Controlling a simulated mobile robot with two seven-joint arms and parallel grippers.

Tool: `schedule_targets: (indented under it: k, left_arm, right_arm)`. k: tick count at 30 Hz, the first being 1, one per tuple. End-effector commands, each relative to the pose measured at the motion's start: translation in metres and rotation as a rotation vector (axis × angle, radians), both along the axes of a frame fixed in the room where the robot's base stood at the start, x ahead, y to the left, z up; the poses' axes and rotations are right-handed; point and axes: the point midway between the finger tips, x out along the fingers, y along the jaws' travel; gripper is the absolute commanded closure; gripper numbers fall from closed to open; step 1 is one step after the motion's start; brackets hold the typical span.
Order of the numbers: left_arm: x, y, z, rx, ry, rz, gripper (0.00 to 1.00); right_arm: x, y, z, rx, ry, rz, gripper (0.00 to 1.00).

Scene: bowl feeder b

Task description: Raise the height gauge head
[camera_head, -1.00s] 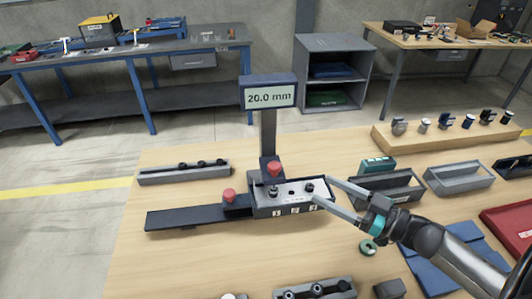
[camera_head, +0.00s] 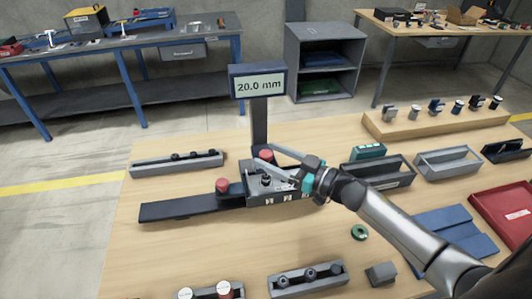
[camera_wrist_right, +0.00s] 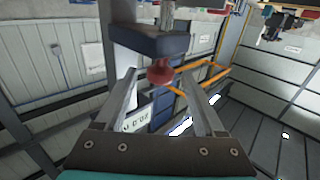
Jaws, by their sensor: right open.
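In the right wrist view the red knob (camera_wrist_right: 160,72) shows between the two open fingers (camera_wrist_right: 159,74), with gaps on both sides, below a dark blue block (camera_wrist_right: 155,42). A second red knob (camera_head: 222,185) stands on the dark base rail (camera_head: 180,209). My left gripper is not in view.
A grey rail with black knobs (camera_head: 150,170) lies left of the gauge. Grey open trays (camera_head: 447,165), a wooden rack (camera_head: 385,131) and a red bin (camera_head: 490,205) stand to the right. A green ring (camera_head: 359,232) lies in front. The left front tabletop is bare.

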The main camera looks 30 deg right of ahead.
Motion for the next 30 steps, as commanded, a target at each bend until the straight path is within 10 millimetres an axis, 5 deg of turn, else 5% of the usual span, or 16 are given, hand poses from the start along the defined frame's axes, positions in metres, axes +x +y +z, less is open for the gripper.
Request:
schedule_targets:
  k: [16,30]
  left_arm:
    - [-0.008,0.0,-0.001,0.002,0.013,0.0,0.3]
    - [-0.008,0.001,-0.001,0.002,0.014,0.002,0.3]
  right_arm:
    - [0.015,0.009,0.0,-0.001,0.001,0.001,0.29]
    - [0.015,0.009,0.0,-0.001,0.001,0.001,0.82]
